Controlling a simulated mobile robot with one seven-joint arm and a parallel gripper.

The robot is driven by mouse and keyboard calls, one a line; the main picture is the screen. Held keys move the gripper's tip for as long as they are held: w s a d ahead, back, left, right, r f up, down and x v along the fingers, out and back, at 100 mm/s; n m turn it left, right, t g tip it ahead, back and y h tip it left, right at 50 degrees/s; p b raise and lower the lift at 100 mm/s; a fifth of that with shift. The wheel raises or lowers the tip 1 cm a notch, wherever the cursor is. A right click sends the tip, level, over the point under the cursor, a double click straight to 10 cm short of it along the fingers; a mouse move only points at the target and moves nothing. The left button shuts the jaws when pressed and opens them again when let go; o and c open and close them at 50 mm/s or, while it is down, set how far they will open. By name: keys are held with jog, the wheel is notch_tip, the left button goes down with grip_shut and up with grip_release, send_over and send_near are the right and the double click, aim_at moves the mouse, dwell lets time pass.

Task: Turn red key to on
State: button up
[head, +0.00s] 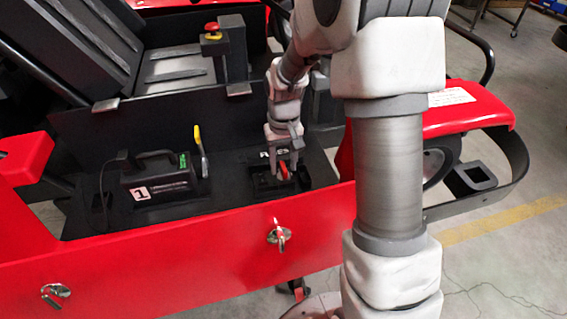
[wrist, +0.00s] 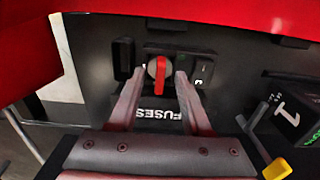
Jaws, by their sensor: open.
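The red key (wrist: 160,76) is a red bar on a round grey dial, set in a black panel (wrist: 196,54) marked FUSES. In the wrist view the bar points up and down in the picture. My gripper (wrist: 161,78) is open, with one finger on each side of the key. I cannot tell whether the fingers touch the dial. In the head view the key (head: 283,170) shows as a small red piece between the fingers of my gripper (head: 281,174), which points down at it.
A black battery box (head: 160,178) marked 1 stands left of the panel, with a yellow-tipped lever (head: 198,140) beside it. A red emergency button (head: 212,28) sits on a post behind. The red kart side (head: 190,255) runs along the front.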

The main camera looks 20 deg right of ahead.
grip_shut()
dwell(0.3)
jog(key=m, duration=0.4)
jog(key=shift+m, duration=1)
